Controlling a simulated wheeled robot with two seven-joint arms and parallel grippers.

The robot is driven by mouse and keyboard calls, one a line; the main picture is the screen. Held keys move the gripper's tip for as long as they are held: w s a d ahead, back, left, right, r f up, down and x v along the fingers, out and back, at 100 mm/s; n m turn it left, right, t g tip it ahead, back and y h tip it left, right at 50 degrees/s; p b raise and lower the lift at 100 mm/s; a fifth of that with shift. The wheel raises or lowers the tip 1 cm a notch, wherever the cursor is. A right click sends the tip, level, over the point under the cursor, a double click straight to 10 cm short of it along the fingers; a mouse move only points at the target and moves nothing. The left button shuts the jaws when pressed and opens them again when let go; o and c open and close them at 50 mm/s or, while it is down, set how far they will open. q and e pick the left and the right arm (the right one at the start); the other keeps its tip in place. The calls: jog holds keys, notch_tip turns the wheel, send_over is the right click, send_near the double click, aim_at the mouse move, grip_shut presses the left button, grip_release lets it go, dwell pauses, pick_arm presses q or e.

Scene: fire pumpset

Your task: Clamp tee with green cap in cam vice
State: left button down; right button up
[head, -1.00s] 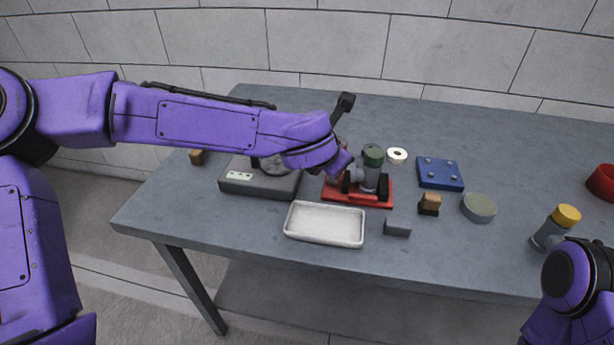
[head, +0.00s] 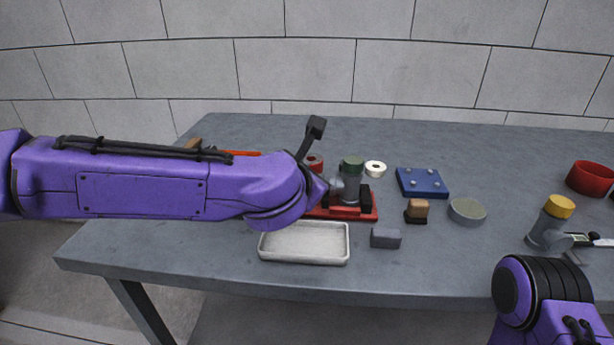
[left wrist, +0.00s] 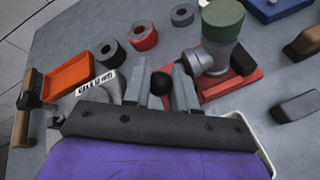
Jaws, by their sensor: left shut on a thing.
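The tee with the green cap (head: 352,166) stands upright on the red-based cam vice (head: 368,214), its grey body beside a black jaw (head: 365,197). In the left wrist view the green cap (left wrist: 222,18), the grey tee body (left wrist: 213,57) and the red base (left wrist: 245,87) show beyond my fingers. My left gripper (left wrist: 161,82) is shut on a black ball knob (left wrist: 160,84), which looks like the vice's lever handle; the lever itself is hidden. In the head view my left arm hides the gripper and the vice's left end. My right gripper is out of view.
A white tray (head: 304,259) and a grey block (head: 385,238) lie in front of the vice. An orange tray (left wrist: 67,78) lies left.

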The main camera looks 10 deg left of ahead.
pick_arm(q)
jog(key=c, duration=0.9)
grip_release()
jog(key=shift+w, duration=0.1)
jog(key=shift+c, duration=0.2)
jog(key=p+v, duration=0.1)
jog(key=v, duration=0.9)
jog(key=shift+s, duration=0.3)
